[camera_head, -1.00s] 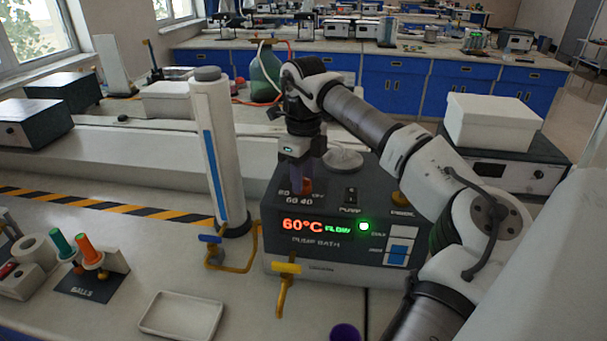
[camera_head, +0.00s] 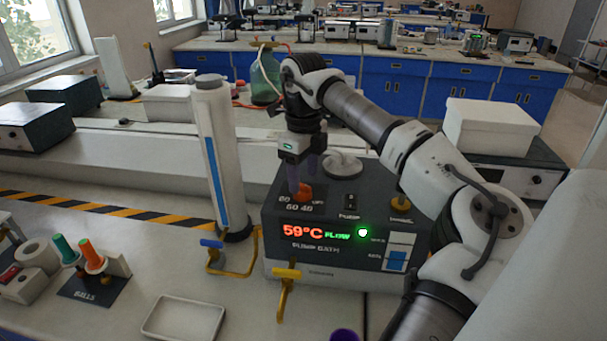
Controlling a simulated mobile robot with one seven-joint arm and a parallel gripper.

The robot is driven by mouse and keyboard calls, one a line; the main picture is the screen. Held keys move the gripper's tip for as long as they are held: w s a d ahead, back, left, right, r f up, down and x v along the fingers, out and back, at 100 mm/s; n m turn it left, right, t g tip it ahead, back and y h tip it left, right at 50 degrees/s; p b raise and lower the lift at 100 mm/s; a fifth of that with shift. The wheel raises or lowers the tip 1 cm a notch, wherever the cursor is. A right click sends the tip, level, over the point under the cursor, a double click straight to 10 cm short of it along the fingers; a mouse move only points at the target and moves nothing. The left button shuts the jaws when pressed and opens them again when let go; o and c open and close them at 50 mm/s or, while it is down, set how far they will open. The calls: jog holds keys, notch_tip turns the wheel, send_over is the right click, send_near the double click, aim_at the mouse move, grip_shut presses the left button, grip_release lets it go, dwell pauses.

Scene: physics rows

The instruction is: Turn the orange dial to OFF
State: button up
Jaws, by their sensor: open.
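The orange dial (camera_head: 303,194) sits on the sloped top of the dark pump bath box (camera_head: 275,250), among white markings; the box front reads 59°C and FLOW, with a green light lit. The dial's pointer direction is too small to tell. My gripper (camera_head: 302,183) points down just above and behind the dial, its purple fingers apart with nothing held. One finger partly overlaps the dial in the picture, so I cannot tell whether it touches.
A tall white cylinder (camera_head: 212,155) stands close left of the box. A white tray (camera_head: 184,318) lies on the bench.

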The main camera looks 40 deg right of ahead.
aim_at(304, 185)
notch_tip(304, 185, up, 12)
jog(key=p, duration=0.2)
jog(key=shift+f+p, duration=0.25)
jog(key=shift+p, duration=0.15)
